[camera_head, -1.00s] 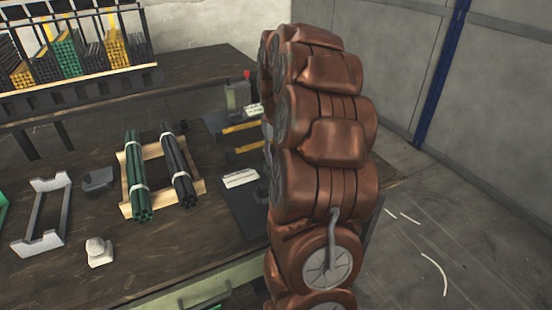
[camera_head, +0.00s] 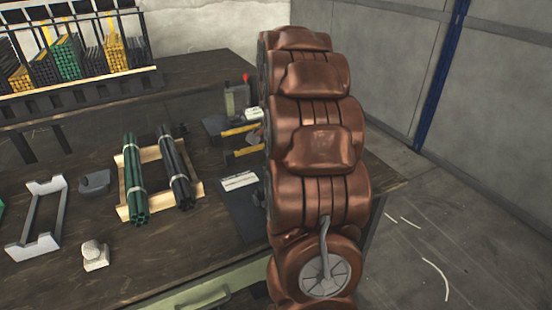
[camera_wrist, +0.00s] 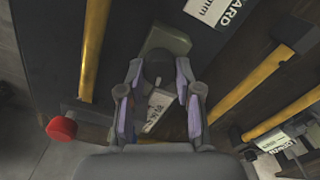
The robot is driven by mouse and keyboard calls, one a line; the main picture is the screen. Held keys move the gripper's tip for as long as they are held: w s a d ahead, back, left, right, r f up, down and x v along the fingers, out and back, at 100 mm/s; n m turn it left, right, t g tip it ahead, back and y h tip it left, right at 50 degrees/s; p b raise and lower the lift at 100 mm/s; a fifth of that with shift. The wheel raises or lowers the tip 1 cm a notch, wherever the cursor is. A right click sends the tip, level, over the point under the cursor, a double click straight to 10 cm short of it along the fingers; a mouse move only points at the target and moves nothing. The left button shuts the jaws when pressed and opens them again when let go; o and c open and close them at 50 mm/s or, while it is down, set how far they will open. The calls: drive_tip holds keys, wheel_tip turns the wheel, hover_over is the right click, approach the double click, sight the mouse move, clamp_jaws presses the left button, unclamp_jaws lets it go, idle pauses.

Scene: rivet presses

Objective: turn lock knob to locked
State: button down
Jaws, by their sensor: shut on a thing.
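In the wrist view, my gripper (camera_wrist: 158,75) has its two fingers closed on either side of a small dark round knob (camera_wrist: 157,65), which I take to be the lock knob. The fingers hide its sides, and its lock position cannot be read. A grey-green block (camera_wrist: 168,40) is just behind it. A white label with dark print (camera_wrist: 157,108) shows between the fingers. In the head view, my arm hides the gripper and the knob; part of the press (camera_head: 237,98) shows to the arm's left.
A red ball handle (camera_wrist: 61,128) is left of the gripper in the wrist view. Yellow bars (camera_wrist: 252,88) run on both sides. In the head view, green rods (camera_head: 134,180) and dark rods (camera_head: 175,170) lie on a wooden rack, and a grey frame (camera_head: 38,220) stands on the bench.

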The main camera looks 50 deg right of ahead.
drive_tip(key=shift+m, duration=1.1)
drive_tip(key=c, duration=0.8)
unclamp_jaws()
wheel_tip(320, 180, up, 12)
drive_tip(key=shift+a, duration=0.1)
idle(0.4)
